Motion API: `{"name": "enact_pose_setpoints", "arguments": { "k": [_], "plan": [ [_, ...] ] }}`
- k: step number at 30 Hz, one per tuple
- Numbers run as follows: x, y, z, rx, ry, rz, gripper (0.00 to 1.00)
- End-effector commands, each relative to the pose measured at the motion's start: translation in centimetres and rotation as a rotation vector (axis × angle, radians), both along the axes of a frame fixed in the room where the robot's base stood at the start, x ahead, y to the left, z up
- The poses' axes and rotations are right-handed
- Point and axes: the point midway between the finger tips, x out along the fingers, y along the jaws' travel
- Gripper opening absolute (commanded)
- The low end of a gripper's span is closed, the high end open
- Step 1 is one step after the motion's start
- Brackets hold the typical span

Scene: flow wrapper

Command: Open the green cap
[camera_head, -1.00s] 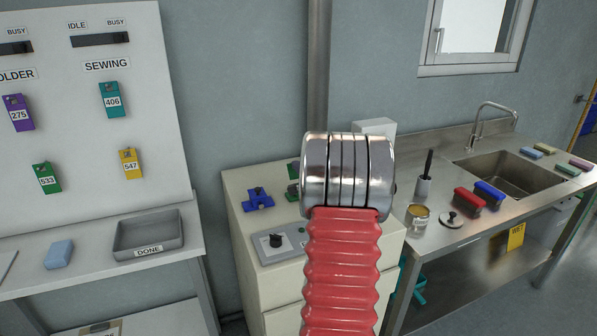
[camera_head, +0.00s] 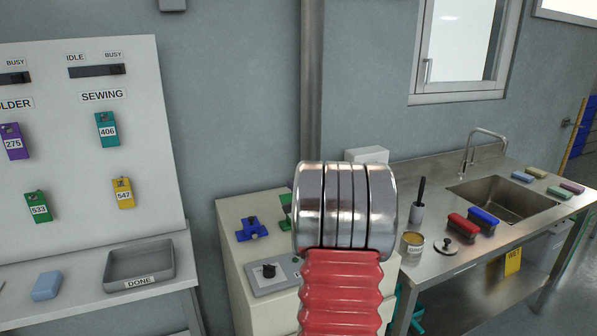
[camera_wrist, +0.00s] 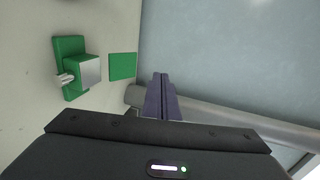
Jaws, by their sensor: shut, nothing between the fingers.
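A green fixture (camera_wrist: 68,68) shows at the upper left of the wrist view, on a pale surface. It has a silver-grey block and a small pale pin. A flat green square (camera_wrist: 122,66) lies beside it; I cannot tell which green part is the cap or whether it is open. In the head view, a green part (camera_head: 286,207) on the cream cabinet is mostly hidden behind my arm. My gripper (camera_wrist: 159,78) is shut and empty, to the right of the green parts and apart from them in the wrist view. It is hidden in the head view.
The cream cabinet (camera_head: 240,262) also carries a blue fixture (camera_head: 251,229) and a grey knob box (camera_head: 268,276). A vertical pipe (camera_head: 312,80) runs behind it. A steel sink bench (camera_head: 440,268) stands at right. A white tagged board (camera_head: 75,170) and shelf stand at left.

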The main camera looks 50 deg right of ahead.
Motion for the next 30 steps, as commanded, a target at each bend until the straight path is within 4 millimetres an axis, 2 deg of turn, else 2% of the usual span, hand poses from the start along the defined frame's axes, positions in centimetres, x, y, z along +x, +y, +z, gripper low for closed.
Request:
{"name": "enact_pose_setpoints", "arguments": {
  "k": [15, 21, 30],
  "plan": [
    [-3.1, 2.1, 6.6, -0.002, -0.001, 0.003, 0.00],
    [-3.5, 2.4, 7.6, -0.001, 0.000, 0.004, 0.00],
    [-3.5, 2.6, 7.7, 0.000, 0.001, 0.006, 0.02]
  ]
}}
